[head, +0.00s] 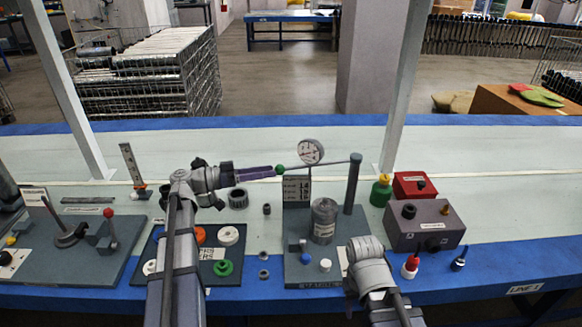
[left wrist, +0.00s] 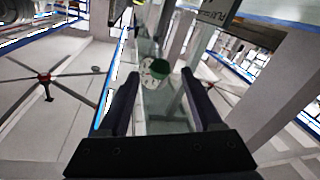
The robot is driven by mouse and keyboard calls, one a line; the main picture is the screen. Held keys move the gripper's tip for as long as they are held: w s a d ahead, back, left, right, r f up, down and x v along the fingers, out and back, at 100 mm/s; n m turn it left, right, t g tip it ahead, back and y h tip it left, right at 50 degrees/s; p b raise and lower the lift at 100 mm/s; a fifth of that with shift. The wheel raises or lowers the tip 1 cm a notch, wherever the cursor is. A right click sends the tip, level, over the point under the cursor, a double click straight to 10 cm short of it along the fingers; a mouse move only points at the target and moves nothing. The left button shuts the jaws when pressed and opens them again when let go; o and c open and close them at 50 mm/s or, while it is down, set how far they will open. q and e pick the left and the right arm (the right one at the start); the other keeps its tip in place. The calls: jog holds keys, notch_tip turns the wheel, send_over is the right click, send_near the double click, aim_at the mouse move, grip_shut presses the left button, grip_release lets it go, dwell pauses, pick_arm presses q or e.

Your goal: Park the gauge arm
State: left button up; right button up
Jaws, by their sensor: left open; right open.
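The gauge arm (head: 335,163) is a thin, nearly level rod on a dark upright post (head: 353,185). The left gripper is open; contact is not clear. My right arm shows at the bottom, but its jaws are not visible.
Below the arm, a grey base plate (head: 293,272) carries a grey cylinder (head: 324,220) and a number board (head: 296,190). A green bottle (head: 380,192), red box (head: 414,185) and grey box (head: 425,226) stand to the right. A dark tray (head: 238,243) with coloured rings lies below my left arm.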

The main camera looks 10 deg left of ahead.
aim_at(291, 169)
pick_arm(q)
jog(key=x, duration=0.7)
jog(key=shift+w+d, duration=0.1)
jog(key=shift+d, duration=0.2)
grip_shut()
dwell(1.2)
